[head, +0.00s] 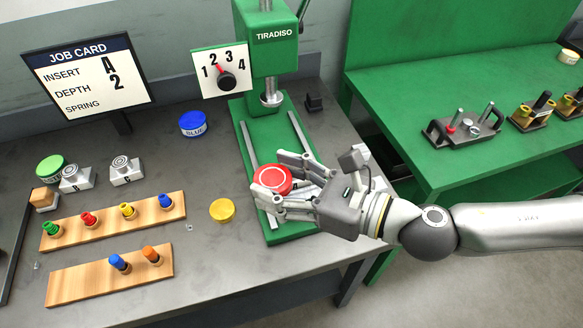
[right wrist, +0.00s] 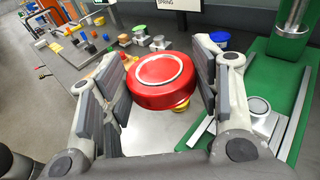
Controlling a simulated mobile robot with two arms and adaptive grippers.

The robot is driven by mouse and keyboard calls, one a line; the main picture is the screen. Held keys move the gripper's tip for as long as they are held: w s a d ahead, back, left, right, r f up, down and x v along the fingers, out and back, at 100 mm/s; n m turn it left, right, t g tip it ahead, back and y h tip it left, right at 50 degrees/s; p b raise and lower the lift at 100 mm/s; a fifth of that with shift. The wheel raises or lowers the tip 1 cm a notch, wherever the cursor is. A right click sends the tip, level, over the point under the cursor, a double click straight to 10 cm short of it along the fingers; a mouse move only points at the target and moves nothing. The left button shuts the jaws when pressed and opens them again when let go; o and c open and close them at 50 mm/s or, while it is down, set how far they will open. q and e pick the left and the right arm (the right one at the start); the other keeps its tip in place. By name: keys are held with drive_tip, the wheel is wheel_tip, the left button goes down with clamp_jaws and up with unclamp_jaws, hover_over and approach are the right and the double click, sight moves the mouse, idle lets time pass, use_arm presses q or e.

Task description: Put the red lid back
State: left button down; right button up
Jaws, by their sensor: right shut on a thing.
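My right gripper (head: 284,190) is shut on the red lid (head: 272,180), a round lid with a pale ring on top. In the right wrist view the red lid (right wrist: 160,82) sits between the finger pads of the right gripper (right wrist: 158,95), roughly level. In the head view it appears over the front of the green press base (head: 292,236); its exact height is hard to tell. Part of a yellow lid (right wrist: 182,106) shows just past it in the right wrist view. My left gripper is not in view.
The yellow lid (head: 222,210) and blue lid (head: 193,124) lie left of the press. A green lid (head: 50,166), metal inserts (head: 126,171) and wooden racks (head: 112,220) with coloured pegs are farther left. A job card (head: 90,75) stands behind.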

drive_tip(key=shift+w+f+n+g+y, duration=0.15)
drive_tip(key=shift+f+n+g+y, duration=0.2)
drive_tip(key=shift+n+g, duration=0.35)
drive_tip(key=shift+w+d+f+g, duration=0.1)
drive_tip(key=shift+d+f+g, duration=0.1)
drive_tip(key=shift+d+g, duration=0.1)
drive_tip(key=shift+w+d+f+n+g, duration=0.25)
drive_tip(key=shift+d+n+g, duration=0.15)
drive_tip(key=shift+d, duration=0.1)
drive_tip(key=shift+w+d+y, duration=0.2)
drive_tip(key=shift+d+y, duration=0.05)
drive_tip(key=shift+d, duration=0.15)
